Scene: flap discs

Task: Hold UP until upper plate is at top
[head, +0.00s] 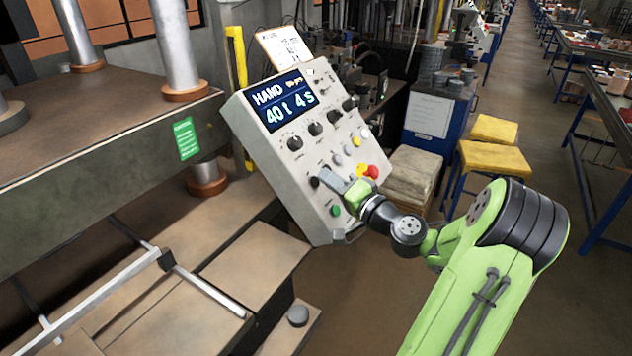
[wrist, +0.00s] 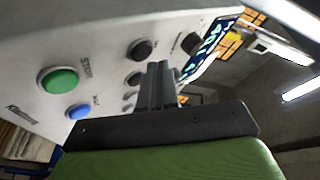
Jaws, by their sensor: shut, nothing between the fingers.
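The tilted grey control panel (head: 268,170) stands in the middle of the head view. Its display (head: 280,100) reads HAND, 40 t, 4 s. My gripper (head: 328,178) is shut and empty, its fingertips at the panel's lower part beside a black control (head: 313,182). In the wrist view the shut fingers (wrist: 157,66) point at the panel face and cover part of it; contact cannot be told. The UP label cannot be read. A thick press plate (head: 100,150) with a green sign lies at the left, around steel columns; whether it is the upper plate is unclear.
A red button (head: 372,172) and a green button (head: 335,210) sit close to my gripper. The wrist view shows the green START button (wrist: 60,82) and a blue button (wrist: 78,111). Yellow stools (head: 495,158) stand right of the panel. The aisle floor beyond is clear.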

